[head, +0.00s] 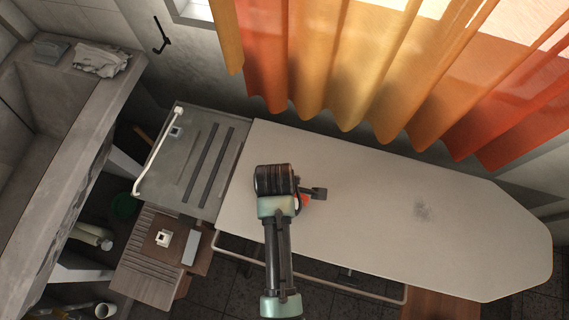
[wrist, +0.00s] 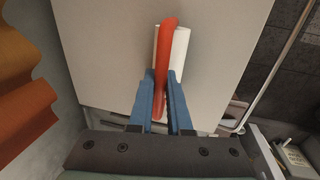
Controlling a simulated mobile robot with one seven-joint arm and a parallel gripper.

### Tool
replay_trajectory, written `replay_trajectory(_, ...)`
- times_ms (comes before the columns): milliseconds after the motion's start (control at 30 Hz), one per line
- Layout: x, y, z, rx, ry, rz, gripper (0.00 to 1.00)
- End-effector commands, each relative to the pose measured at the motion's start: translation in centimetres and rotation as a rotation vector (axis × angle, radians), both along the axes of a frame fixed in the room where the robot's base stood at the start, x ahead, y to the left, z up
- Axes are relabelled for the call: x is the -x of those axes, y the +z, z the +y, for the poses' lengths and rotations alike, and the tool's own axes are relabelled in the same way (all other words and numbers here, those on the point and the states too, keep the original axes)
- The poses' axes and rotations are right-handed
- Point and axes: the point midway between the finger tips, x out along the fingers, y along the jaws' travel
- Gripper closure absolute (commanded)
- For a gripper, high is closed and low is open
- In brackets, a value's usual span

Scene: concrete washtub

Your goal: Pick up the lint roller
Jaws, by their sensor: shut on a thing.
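The lint roller has a red handle and a white roll; it shows in the wrist view (wrist: 180,50) over the pale ironing board (wrist: 100,45). My gripper (wrist: 163,82) is shut on the lint roller, with its blue fingers on either side of the red part. In the head view my gripper (head: 318,193) is above the left part of the ironing board (head: 380,215). Only a small red piece of the lint roller (head: 304,200) shows there; my arm hides the rest. I cannot tell whether the roller touches the board.
A grey metal rest with dark strips (head: 205,165) and a white rail (head: 155,155) is at the board's left end. Orange curtains (head: 350,60) hang along the back. A wooden stool (head: 150,255) and a concrete washtub (head: 75,110) stand at left. The board's right part is clear.

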Motion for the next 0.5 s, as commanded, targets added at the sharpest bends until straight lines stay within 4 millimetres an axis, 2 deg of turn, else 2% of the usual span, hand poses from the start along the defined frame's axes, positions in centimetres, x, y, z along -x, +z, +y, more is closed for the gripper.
replay_trajectory(333,-0.1,0.2,0.0,0.000,0.000,-0.002,1.00)
replay_trajectory(500,-0.2,2.4,0.0,0.000,0.000,-0.006,1.00)
